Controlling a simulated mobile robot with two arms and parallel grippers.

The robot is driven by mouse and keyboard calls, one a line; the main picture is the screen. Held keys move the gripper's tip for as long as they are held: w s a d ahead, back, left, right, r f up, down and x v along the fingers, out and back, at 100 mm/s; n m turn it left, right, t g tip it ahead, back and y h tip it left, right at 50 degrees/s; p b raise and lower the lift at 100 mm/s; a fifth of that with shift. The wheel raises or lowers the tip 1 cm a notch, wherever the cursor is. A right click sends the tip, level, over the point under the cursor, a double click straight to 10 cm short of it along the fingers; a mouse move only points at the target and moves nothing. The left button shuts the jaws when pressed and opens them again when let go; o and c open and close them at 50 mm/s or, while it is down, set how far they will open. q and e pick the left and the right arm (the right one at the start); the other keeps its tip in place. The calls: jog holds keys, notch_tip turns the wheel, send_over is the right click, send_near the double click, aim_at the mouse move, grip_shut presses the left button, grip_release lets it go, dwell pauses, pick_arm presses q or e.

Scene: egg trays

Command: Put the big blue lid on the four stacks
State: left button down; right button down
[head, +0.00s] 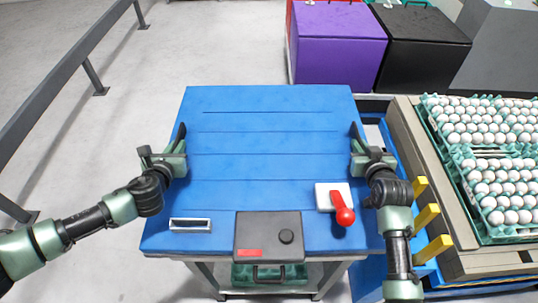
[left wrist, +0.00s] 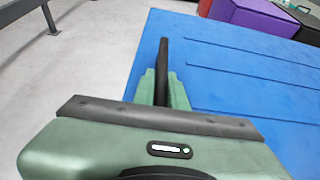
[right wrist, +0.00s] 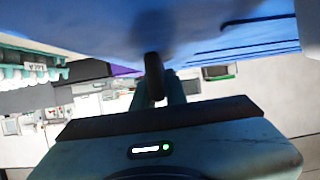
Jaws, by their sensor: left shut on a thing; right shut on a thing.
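The big blue lid (head: 265,140) is a wide grooved panel, lying about level in front of me. My left gripper (head: 180,142) is shut on its left edge. My right gripper (head: 356,138) is shut on its right edge. The lid also shows in the left wrist view (left wrist: 240,75) beside the finger, and in the right wrist view (right wrist: 215,22). Stacks of green trays filled with white eggs (head: 490,120) stand at the right, partly cut off by the picture edge. I cannot tell whether the lid touches the surface below it.
A black box (head: 268,236), a red-knobbed lever (head: 343,208) and a white-framed slot (head: 190,224) sit along the near blue edge. A purple box (head: 335,45) and a black box (head: 420,45) stand behind. Yellow blocks (head: 427,215) line the egg stand. A grey rail runs at left.

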dwell(0.8)
